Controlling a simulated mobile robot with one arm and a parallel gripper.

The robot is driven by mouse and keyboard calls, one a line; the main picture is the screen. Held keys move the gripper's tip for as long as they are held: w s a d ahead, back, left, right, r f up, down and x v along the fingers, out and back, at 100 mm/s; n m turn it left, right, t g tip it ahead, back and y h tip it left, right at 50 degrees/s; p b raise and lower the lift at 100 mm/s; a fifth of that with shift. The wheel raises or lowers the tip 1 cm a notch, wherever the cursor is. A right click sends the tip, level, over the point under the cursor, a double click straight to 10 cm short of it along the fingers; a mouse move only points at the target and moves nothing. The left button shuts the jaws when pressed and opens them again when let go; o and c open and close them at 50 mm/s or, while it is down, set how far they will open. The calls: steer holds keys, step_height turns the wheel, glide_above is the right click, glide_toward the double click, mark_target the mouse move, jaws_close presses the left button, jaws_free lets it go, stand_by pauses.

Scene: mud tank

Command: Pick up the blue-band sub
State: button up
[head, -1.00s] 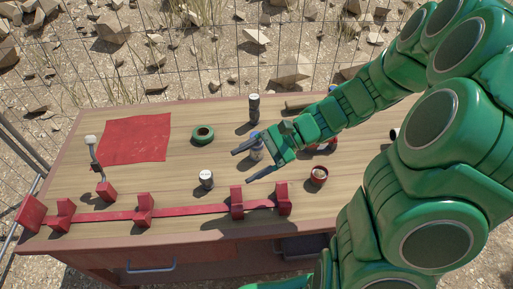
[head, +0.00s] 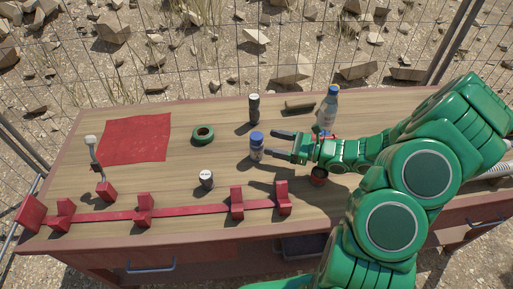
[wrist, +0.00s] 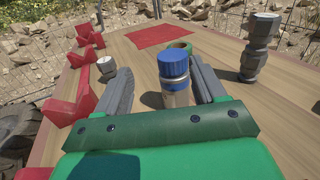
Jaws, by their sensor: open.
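The blue-band sub (head: 257,147), a short upright cylinder with a blue top and a pale lower body, stands on the wooden bench. In the wrist view the blue-band sub (wrist: 174,72) shows upright between the two grey fingers, with its lower part hidden by my gripper's body. My gripper (head: 270,145) is open and empty, low over the bench and just right of the sub, fingers pointing left towards it. It also shows in the wrist view (wrist: 162,78). I cannot tell whether a finger touches the sub.
A dark grey cylinder (head: 254,108) stands behind, and a shorter grey one (head: 206,179) stands front left. A red rail (head: 185,213) runs along the front edge. A red cup (head: 319,176) is partly hidden under my arm.

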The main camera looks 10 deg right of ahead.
mark_target(256, 136)
steer(key=shift+w+d+f+m+t, duration=0.3)
steer(key=shift+d+f+m, duration=0.1)
steer(key=shift+d+f, duration=0.15)
steer(key=shift+w+a, duration=0.1)
steer(key=shift+a, duration=0.05)
steer(key=shift+x, duration=3.8)
jaws_close()
